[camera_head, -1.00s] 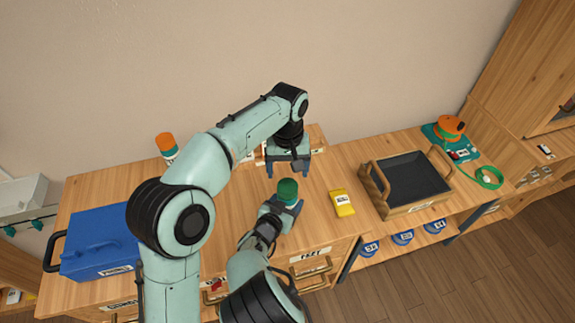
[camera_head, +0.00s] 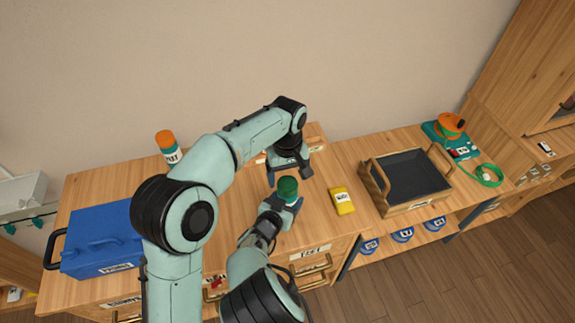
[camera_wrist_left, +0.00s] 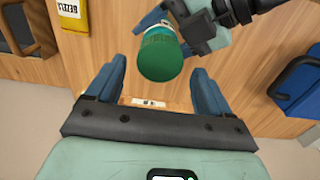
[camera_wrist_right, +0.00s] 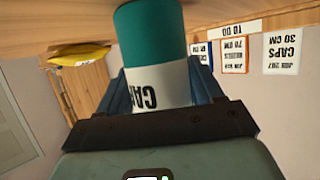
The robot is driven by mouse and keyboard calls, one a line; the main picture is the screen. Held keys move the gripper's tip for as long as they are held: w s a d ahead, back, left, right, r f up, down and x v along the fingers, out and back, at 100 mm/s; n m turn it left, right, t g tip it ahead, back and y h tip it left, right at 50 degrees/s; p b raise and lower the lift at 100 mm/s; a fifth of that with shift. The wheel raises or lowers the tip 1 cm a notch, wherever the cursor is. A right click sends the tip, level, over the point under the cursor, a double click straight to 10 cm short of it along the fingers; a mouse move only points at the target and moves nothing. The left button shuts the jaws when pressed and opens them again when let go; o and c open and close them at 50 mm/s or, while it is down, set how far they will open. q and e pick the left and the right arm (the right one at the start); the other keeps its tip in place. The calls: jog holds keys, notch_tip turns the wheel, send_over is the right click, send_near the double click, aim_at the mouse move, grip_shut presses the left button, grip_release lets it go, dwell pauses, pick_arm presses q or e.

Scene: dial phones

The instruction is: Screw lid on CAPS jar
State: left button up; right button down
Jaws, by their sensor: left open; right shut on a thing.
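The CAPS jar (camera_head: 287,190) is a green cylinder with a white label, held above the front of the bench. My right gripper (camera_wrist_right: 163,85) is shut around its labelled part (camera_wrist_right: 160,80). My left gripper (camera_head: 290,175) is open and empty, pointing down just above and behind the jar. I cannot tell whether that end is a lid or the jar's mouth. No separate lid is clearly visible.
A yellow BEZELS packet (camera_head: 342,200) lies right of the jar, with a wooden tray (camera_head: 408,208) beyond it. A blue box (camera_head: 100,258) and an orange-topped jar (camera_head: 166,148) stand left. An orange and teal device (camera_head: 452,128) sits far right.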

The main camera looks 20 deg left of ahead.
aim_at(287, 184)
pick_arm(q)
jog(key=shift+f, duration=1.75)
jog(key=c, duration=1.1)
jog(key=m, duration=0.4)
jog(key=shift+m, duration=0.4)
jog(key=m, duration=0.4)
jog(key=o, duration=1.2)
jog(key=shift+c, duration=0.2)
jog(key=shift+r, duration=2.3)
